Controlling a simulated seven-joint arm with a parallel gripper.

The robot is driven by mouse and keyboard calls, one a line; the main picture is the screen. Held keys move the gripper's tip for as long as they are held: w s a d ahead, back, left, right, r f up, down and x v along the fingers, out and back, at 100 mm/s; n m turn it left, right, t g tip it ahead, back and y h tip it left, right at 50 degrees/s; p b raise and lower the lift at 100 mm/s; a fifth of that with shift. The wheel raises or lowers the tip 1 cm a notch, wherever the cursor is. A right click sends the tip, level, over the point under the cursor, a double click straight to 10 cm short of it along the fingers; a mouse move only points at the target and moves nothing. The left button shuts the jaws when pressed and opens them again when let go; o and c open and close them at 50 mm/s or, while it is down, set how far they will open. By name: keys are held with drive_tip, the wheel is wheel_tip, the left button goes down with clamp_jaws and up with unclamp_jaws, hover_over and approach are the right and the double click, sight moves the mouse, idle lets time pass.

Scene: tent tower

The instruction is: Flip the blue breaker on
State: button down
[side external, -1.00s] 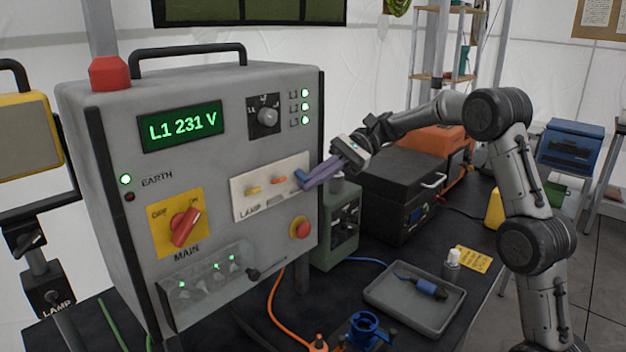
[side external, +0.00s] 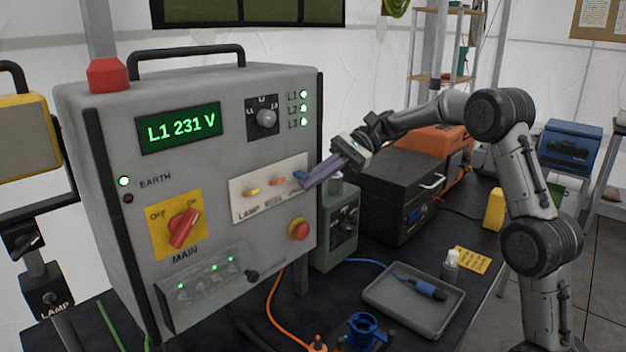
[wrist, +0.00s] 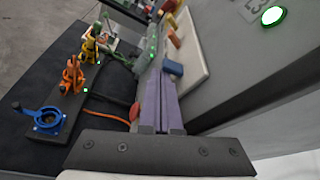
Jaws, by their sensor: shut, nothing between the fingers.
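The blue breaker (side external: 299,175) is at the right end of a pale breaker plate (side external: 240,207) on the grey panel's front. It also shows in the wrist view (wrist: 173,67), just beyond my fingertips. My gripper (side external: 306,185) has purple fingers, which are closed together with nothing between them. The fingertips are at the breaker, touching or very close; I cannot tell which. The fingers partly hide the breaker in the side view, and its on or off position is unclear. An orange breaker (side external: 278,181) and a yellow breaker (side external: 252,191) sit to its left.
A red main switch (side external: 184,228) is on the lower left of the panel, and a red button (side external: 299,229) is below the plate. A green box (side external: 338,225) stands close under my gripper. A grey tray (side external: 415,305) lies on the dark table.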

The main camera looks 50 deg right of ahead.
drive_tip(key=shift+r, duration=0.15)
drive_tip(key=w+d+r, duration=0.1)
drive_tip(key=d+r, duration=0.2)
drive_tip(key=d, duration=0.6)
drive_tip(key=shift+w+d, duration=0.15)
drive_tip(key=shift+d, duration=0.1)
idle(0.4)
drive_tip(key=s+a+f+n+h, duration=0.2)
drive_tip(key=s+a+n+h, duration=0.35)
drive_tip(key=s+a, duration=0.65)
drive_tip(key=s+d+f+n+t+h, duration=0.1)
drive_tip(key=s+f+n+h, duration=0.3)
drive_tip(key=s, duration=0.5)
drive_tip(key=s+d+f+n+t+h, duration=0.2)
drive_tip(key=s+f+n+h, duration=0.3)
drive_tip(key=s, duration=0.4)
drive_tip(key=shift+f+t, duration=0.3)
drive_tip(key=shift+f, duration=0.25)
